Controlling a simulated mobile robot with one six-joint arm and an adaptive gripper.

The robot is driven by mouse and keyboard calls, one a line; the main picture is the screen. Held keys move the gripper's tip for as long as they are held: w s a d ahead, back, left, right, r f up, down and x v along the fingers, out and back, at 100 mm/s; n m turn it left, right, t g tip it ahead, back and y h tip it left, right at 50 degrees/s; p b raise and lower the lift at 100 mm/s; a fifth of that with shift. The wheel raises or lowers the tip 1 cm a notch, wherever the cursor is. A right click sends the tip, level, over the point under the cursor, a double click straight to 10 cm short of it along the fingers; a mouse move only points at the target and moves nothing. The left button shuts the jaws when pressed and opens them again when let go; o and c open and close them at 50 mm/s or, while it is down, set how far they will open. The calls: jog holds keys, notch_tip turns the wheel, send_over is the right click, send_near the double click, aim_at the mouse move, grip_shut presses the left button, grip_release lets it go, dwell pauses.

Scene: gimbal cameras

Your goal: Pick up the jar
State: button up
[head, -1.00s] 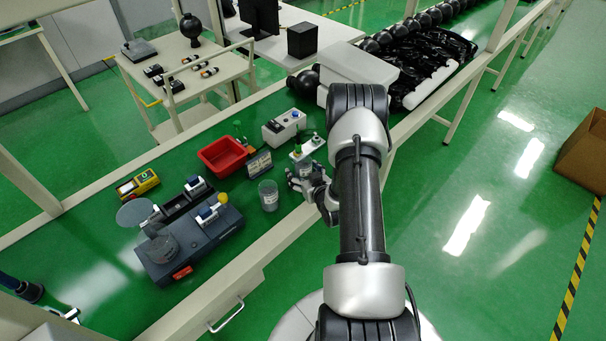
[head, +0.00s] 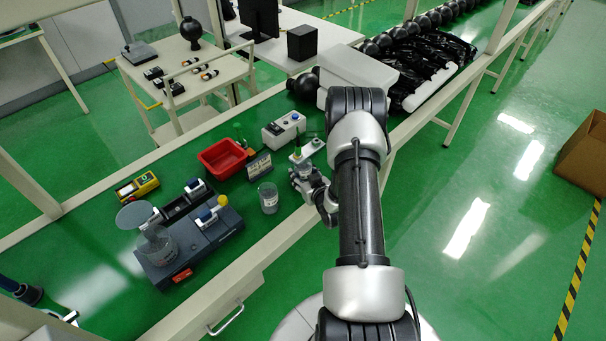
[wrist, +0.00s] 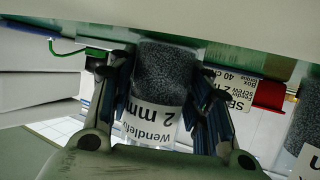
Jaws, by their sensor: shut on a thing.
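The jar (wrist: 165,85) is clear, holds dark grey granules and has a white label reading "2 mm". In the wrist view it stands between the two fingers of my gripper (wrist: 158,100), which is shut on it from both sides. In the head view my gripper (head: 308,183) is at the front edge of the green bench, and the jar (head: 301,172) is small and partly hidden by the fingers. I cannot tell whether its base is clear of the bench. A second similar jar (head: 268,198) stands to the left, apart from my gripper.
A red bin (head: 222,158), a small sign (head: 259,166) and a white box device (head: 284,128) stand behind. A white stand (head: 307,151) is close behind my gripper. A dark grey machine (head: 190,240) and a yellow device (head: 137,186) are at the left.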

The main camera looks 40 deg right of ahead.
jog(key=shift+c, duration=1.2)
jog(key=shift+r, duration=0.1)
jog(key=shift+r, duration=0.1)
notch_tip(320, 180, up, 20)
jog(key=p, duration=0.5)
jog(key=shift+f, duration=0.25)
jog(key=shift+r, duration=0.1)
dwell(0.4)
